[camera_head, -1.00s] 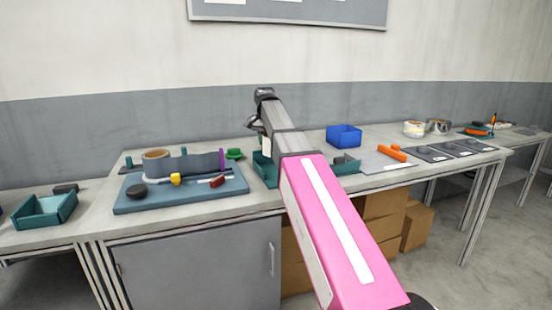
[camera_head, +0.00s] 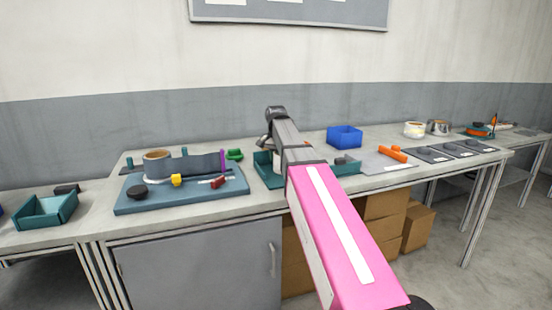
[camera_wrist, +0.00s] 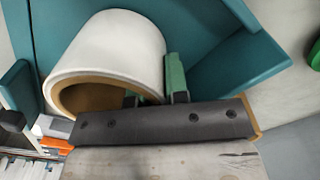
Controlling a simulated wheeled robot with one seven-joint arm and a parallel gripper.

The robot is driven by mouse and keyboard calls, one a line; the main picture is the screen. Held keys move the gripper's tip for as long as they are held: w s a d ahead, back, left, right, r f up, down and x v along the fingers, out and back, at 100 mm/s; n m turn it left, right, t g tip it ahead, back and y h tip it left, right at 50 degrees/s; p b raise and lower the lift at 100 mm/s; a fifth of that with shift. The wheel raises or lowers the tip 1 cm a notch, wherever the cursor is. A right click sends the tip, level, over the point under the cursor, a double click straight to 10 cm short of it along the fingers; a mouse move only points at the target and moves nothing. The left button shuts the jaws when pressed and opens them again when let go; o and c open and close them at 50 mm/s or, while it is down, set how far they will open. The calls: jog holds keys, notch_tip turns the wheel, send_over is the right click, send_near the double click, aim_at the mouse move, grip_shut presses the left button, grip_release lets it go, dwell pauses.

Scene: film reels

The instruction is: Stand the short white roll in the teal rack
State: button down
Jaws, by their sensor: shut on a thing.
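The short white roll (camera_wrist: 125,45) has a brown core and fills the upper left of the wrist view. It lies over or within the teal rack (camera_wrist: 235,68); I cannot tell whether it touches the rack's floor. My gripper (camera_wrist: 152,92) is shut on the roll's wall, with one finger inside the core and a green-padded finger against the outside. In the head view, the teal rack (camera_head: 262,173) is partly hidden behind my arm, with another teal part visible on the right. The roll and fingertips are mostly hidden there.
A blue-grey board (camera_head: 185,200) with a tape roll and small items lies left of the rack. A blue bin (camera_head: 344,136) stands behind to the right. A grey plate (camera_head: 383,163) with orange pieces lies right. A green item (camera_head: 234,155) sits close to the rack's left.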

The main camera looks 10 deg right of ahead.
jog(key=shift+f, duration=0.1)
jog(key=c, duration=1.1)
grip_release()
notch_tip(320, 180, up, 12)
jog(key=shift+r, duration=0.1)
